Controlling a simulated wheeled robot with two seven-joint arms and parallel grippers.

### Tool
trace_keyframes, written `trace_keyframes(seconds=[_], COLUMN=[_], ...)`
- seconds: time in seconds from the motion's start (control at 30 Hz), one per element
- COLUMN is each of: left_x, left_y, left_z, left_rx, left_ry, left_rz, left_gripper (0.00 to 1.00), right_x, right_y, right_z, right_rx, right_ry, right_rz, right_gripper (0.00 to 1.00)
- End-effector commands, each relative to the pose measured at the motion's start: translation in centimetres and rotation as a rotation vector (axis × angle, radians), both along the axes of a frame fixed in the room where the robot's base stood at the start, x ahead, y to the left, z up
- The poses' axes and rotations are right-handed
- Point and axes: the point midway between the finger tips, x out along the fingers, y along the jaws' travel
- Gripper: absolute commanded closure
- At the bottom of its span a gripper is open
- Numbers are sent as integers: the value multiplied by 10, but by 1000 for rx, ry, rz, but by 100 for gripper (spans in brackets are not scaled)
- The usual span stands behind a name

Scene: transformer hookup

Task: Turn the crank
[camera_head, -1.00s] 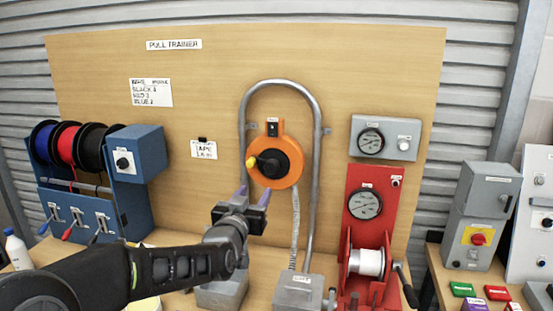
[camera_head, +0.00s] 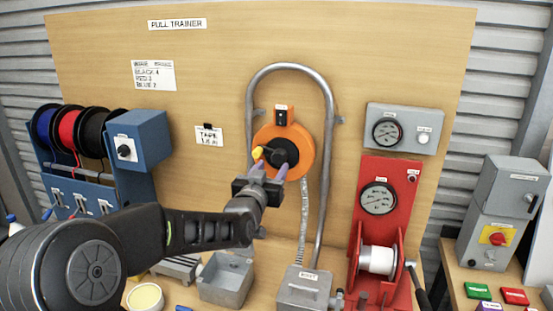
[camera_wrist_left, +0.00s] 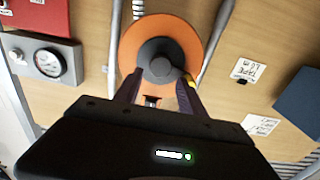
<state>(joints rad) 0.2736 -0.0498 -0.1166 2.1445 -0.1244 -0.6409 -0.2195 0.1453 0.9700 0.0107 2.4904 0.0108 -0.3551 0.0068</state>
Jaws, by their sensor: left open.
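The orange reel (camera_head: 303,141) with a black hub (camera_head: 291,152) and a yellow knob (camera_head: 257,153) on its crank arm is mounted on the wooden board. It also shows in the left wrist view (camera_wrist_left: 195,38), where the yellow knob (camera_wrist_left: 190,79) is by the right-hand finger. My left gripper (camera_head: 269,172) is open in front of the reel, its fingertips close to the hub and the knob. I cannot tell whether they touch. A second crank, with a black handle (camera_head: 422,301), is on the right side of the red winch (camera_head: 395,190). My right gripper is out of view.
A bent metal pipe (camera_head: 329,125) arches around the reel. A grey box (camera_head: 307,291) and an open grey box (camera_head: 228,281) stand below. A blue spool rack (camera_head: 140,140) is at left. Grey gauge panel (camera_head: 404,129) is at upper right.

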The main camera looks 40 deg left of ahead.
Motion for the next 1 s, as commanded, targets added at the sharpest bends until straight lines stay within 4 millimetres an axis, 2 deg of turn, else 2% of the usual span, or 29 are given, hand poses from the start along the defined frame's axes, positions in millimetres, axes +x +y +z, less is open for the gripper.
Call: trace_keyframes(seconds=[0.1, 0.3, 0.67, 1.0], left_x=[19, 42, 47, 47], left_y=[7, 15, 17, 17], left_z=[2, 1, 0, 0], left_rx=[-1, 0, -1, -1], left_ry=[3, 1, 0, 0], left_rz=[0, 1, 1, 1], left_gripper=[52, 52, 52, 80], right_x=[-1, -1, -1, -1], right_y=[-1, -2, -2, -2], right_z=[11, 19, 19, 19], right_rx=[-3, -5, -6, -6], right_ry=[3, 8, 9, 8], right_rz=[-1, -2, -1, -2], right_gripper=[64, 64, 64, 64])
